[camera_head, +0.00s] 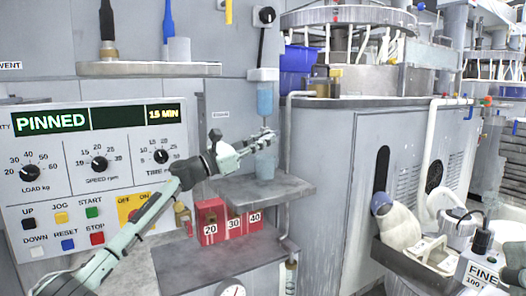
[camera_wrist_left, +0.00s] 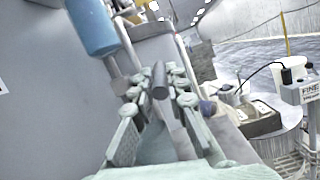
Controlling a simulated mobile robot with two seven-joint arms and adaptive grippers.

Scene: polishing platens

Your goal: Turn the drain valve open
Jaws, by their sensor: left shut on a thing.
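My left gripper (camera_head: 268,137) reaches in front of the upright blue cylinder (camera_head: 265,100) on the wall beside the grey machine. In the left wrist view, its pale green fingers (camera_wrist_left: 160,92) are closed around a dark grey rod-like handle (camera_wrist_left: 160,78), which I take to be the drain valve's handle. The blue cylinder also shows in the left wrist view (camera_wrist_left: 92,27), with a thin grey pipe below it. In the head view the fingers cover the handle, so its angle is hard to tell there.
A grey shelf (camera_head: 262,189) lies just below the gripper, with red numbered blocks (camera_head: 211,221) under it. The control panel (camera_head: 60,190) is at left. The big grey machine (camera_head: 345,170) stands close on the right, with a pale pipe (camera_head: 288,125) at its edge.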

